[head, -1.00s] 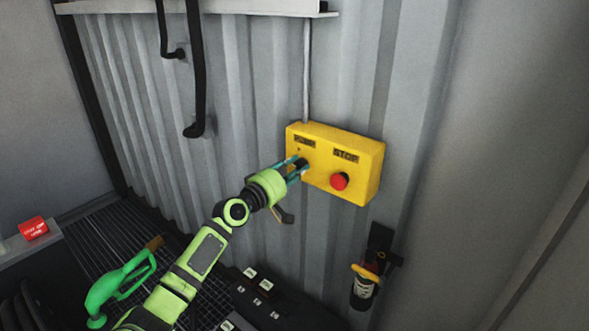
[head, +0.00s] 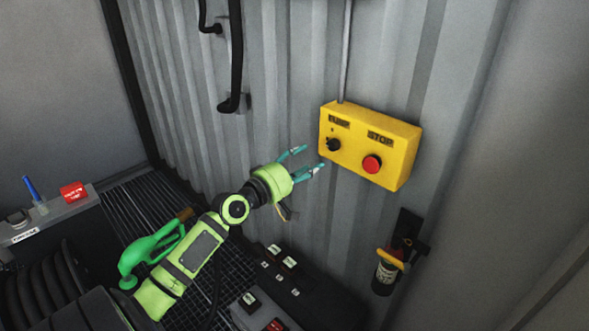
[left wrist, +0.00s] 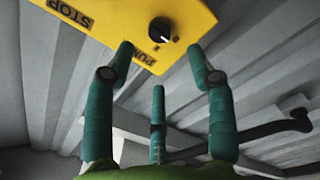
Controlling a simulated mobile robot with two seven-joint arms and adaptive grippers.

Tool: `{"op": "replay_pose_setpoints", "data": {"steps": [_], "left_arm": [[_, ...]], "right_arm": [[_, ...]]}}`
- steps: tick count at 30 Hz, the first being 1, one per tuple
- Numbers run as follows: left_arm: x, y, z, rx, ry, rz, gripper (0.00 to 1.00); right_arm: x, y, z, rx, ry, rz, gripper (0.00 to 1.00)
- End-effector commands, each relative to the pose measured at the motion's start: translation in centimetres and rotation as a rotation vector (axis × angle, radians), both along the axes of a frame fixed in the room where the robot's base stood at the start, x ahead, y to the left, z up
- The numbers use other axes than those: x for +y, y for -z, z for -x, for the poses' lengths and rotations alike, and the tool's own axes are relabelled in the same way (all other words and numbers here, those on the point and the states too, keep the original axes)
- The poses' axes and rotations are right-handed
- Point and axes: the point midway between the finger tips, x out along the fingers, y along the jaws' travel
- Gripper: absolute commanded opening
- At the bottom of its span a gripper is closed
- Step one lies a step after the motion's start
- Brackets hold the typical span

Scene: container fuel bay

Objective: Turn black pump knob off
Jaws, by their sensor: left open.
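The black pump knob (head: 333,145) sits on the left part of the yellow control box (head: 400,160), under the PUMP label. It also shows in the left wrist view (left wrist: 161,30), with a white pointer mark on it. A red stop button (head: 372,164) is to its right under the STOP label. My left gripper (head: 310,160) is open and empty, to the left of the box and apart from the knob. In the left wrist view its teal fingers (left wrist: 163,65) are spread below the knob, with nothing between them. My right gripper is not in view.
Black pipes (head: 236,60) run down the corrugated wall at upper left. A green fuel nozzle (head: 150,248) and a black switch panel (head: 300,285) are below.

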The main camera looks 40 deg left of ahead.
Motion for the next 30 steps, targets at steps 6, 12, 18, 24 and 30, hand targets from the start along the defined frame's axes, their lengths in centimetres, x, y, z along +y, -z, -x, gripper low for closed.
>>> {"op": "replay_pose_setpoints", "data": {"steps": [6, 12, 18, 24, 30], "left_arm": [[0.3, 0.2, 2.9, 0.003, 0.001, 0.0, 0.55], [0.3, 0.1, 3.8, 0.0, 0.001, 0.0, 0.55], [0.3, 0.1, 3.9, 0.0, 0.001, 0.0, 0.55], [0.3, 0.1, 3.9, 0.0, 0.001, 0.0, 0.55], [0.5, 0.6, 3.8, 0.008, -0.004, -0.003, 0.55]], "right_arm": [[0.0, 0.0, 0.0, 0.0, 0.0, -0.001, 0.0], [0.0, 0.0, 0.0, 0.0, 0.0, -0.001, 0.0], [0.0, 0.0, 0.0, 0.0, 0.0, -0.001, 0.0], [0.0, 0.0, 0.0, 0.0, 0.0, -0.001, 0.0], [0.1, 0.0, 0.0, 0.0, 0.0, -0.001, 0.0]]}}
